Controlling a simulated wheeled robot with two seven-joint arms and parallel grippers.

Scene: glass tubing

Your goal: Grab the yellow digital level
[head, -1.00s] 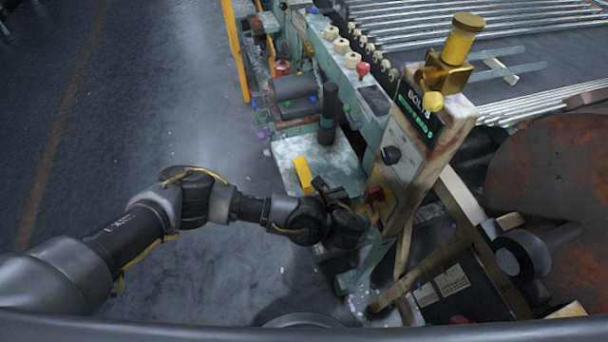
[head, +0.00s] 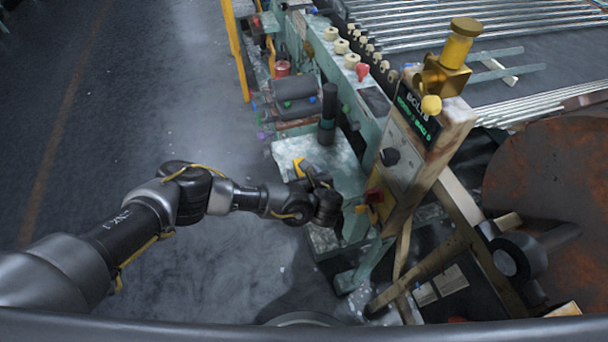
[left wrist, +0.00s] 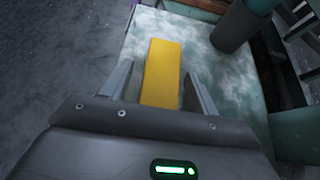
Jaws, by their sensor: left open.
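The yellow digital level (head: 299,166) lies on a pale, worn metal plate (head: 345,160) at the side of the machine. In the left wrist view the level (left wrist: 161,72) is a plain yellow bar pointing away from me. My left gripper (head: 312,178) is over the plate and partly covers the level in the head view. In the left wrist view my left gripper (left wrist: 159,74) is open, with one finger on each side of the level. Gaps show between the level and both fingers. The level's near end is hidden behind the gripper body. My right gripper is not in view.
A dark upright cylinder (head: 328,112) stands at the back of the plate. A tilted control panel (head: 405,150) with knobs stands to the right of my gripper. A yellow rail (head: 236,50) is farther back. Open floor (head: 130,110) lies to the left.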

